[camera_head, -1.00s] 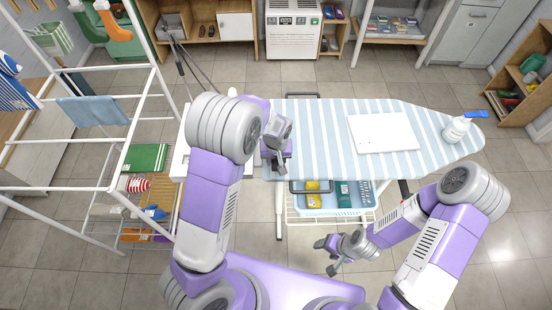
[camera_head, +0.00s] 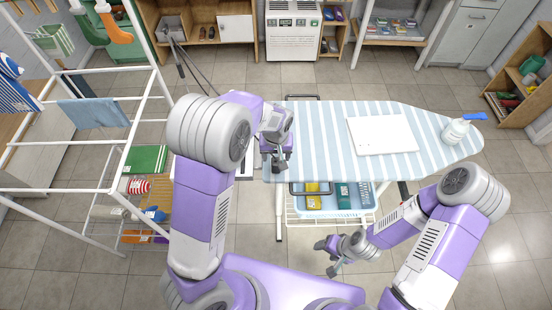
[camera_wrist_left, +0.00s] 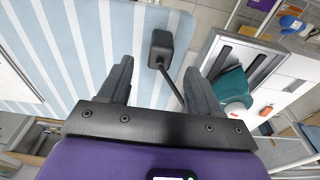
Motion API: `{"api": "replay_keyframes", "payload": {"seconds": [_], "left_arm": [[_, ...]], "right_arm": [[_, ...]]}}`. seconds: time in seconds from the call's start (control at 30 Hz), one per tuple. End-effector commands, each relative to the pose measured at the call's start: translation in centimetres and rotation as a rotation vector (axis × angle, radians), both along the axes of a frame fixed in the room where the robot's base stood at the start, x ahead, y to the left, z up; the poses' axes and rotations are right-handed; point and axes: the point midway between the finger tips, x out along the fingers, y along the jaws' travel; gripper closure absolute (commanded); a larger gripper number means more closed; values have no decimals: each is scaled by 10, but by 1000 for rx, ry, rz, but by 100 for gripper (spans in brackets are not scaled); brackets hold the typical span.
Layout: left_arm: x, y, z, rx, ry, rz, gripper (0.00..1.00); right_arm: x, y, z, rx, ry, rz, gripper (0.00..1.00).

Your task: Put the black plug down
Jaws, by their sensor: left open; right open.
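The black plug (camera_wrist_left: 161,48) shows in the left wrist view on the striped ironing board (camera_wrist_left: 90,50), near its edge. Its dark cord runs from it down and right, passing behind a finger. My left gripper (camera_wrist_left: 158,72) is open, with the plug just beyond and between its fingertips; no finger is closed on it. In the head view my left gripper (camera_head: 275,160) is over the left end of the ironing board (camera_head: 320,140), and I cannot make out the plug there. My right gripper (camera_head: 328,256) is open and empty, low in front of the board.
A drying rack (camera_head: 110,150) stands at left. The board's middle is bare. A teal item (camera_wrist_left: 233,85) shows in the wrist view.

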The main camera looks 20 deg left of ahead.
Motion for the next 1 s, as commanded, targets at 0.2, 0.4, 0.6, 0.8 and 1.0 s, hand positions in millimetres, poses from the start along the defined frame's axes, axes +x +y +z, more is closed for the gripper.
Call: {"api": "replay_keyframes", "payload": {"seconds": [0.2,0.4,0.6,0.8,1.0], "left_arm": [[-5,-2,47,-1,-3,0,36],[-8,-2,66,0,0,-1,36],[-25,1,12,-37,43,-37,36],[-84,-2,-96,-165,96,-94,36],[-164,-21,-162,-310,103,-92,36]], "right_arm": [[0,0,7,0,0,0,39],[0,0,9,0,0,0,39],[0,0,9,0,0,0,39],[0,0,9,0,0,0,39],[0,0,9,0,0,0,39]]}}
